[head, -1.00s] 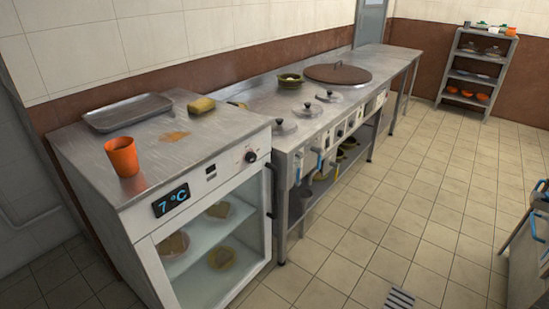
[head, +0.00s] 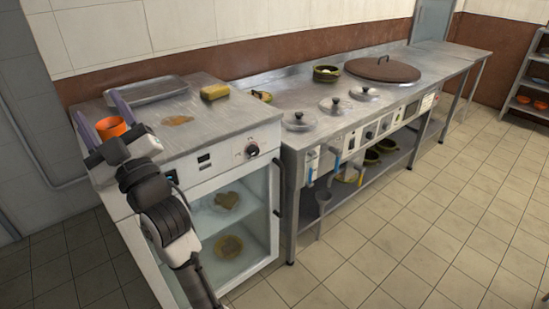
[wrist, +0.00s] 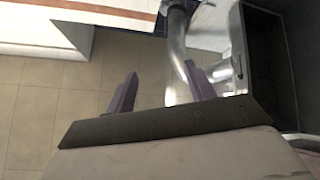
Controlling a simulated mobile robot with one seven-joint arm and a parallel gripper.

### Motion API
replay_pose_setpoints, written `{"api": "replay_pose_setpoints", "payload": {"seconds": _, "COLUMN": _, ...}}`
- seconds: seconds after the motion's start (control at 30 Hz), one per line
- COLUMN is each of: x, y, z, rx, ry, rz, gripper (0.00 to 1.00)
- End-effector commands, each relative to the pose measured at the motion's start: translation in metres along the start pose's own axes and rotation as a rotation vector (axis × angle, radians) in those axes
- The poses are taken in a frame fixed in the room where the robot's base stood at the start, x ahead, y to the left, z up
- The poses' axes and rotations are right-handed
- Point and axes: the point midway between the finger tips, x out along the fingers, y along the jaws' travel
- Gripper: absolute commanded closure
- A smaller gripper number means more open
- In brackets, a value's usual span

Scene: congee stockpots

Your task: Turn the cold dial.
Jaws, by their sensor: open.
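The cold dial (head: 252,150) is a dark round knob with a small red mark. It sits on the upper right of the white front of the glass-doored fridge (head: 217,167), below the steel top. My gripper (head: 93,102) is at the left end of the fridge in the head view, well to the left of the dial and apart from it. Its two purple fingers are spread open, also in the wrist view (wrist: 160,68), with nothing held between them. The dial does not show in the wrist view.
A metal tray (head: 147,90) and a yellow sponge (head: 214,92) lie further back. A door handle (head: 276,187) stands out below the dial. Tiled floor (head: 370,235) is free in front.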

Motion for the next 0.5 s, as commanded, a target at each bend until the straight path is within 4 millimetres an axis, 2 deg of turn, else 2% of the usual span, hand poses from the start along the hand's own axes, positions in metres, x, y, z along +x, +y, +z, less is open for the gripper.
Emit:
{"api": "replay_pose_setpoints", "payload": {"seconds": 0.03, "x": -0.015, "y": 0.030, "z": 0.055, "rx": -0.068, "ry": -0.124, "rz": 0.004, "gripper": 0.46}}
{"api": "replay_pose_setpoints", "payload": {"seconds": 0.07, "x": -0.025, "y": 0.047, "z": 0.083, "rx": -0.106, "ry": -0.194, "rz": -0.003, "gripper": 0.46}}
{"api": "replay_pose_setpoints", "payload": {"seconds": 0.1, "x": -0.043, "y": 0.070, "z": 0.119, "rx": -0.152, "ry": -0.285, "rz": -0.015, "gripper": 0.46}}
{"api": "replay_pose_setpoints", "payload": {"seconds": 0.13, "x": -0.058, "y": 0.088, "z": 0.145, "rx": -0.183, "ry": -0.350, "rz": -0.028, "gripper": 0.46}}
{"api": "replay_pose_setpoints", "payload": {"seconds": 0.17, "x": -0.076, "y": 0.105, "z": 0.169, "rx": -0.211, "ry": -0.409, "rz": -0.042, "gripper": 0.46}}
{"api": "replay_pose_setpoints", "payload": {"seconds": 0.2, "x": -0.101, "y": 0.128, "z": 0.196, "rx": -0.241, "ry": -0.482, "rz": -0.063, "gripper": 0.46}}
{"api": "replay_pose_setpoints", "payload": {"seconds": 0.27, "x": -0.142, "y": 0.158, "z": 0.230, "rx": -0.276, "ry": -0.572, "rz": -0.099, "gripper": 0.46}}
{"api": "replay_pose_setpoints", "payload": {"seconds": 0.3, "x": -0.168, "y": 0.176, "z": 0.246, "rx": -0.293, "ry": -0.619, "rz": -0.122, "gripper": 0.46}}
{"api": "replay_pose_setpoints", "payload": {"seconds": 0.33, "x": -0.187, "y": 0.187, "z": 0.256, "rx": -0.304, "ry": -0.646, "rz": -0.140, "gripper": 0.46}}
{"api": "replay_pose_setpoints", "payload": {"seconds": 0.4, "x": -0.226, "y": 0.207, "z": 0.273, "rx": -0.320, "ry": -0.692, "rz": -0.176, "gripper": 0.46}}
{"api": "replay_pose_setpoints", "payload": {"seconds": 0.5, "x": -0.263, "y": 0.225, "z": 0.283, "rx": -0.337, "ry": -0.721, "rz": -0.212, "gripper": 0.46}}
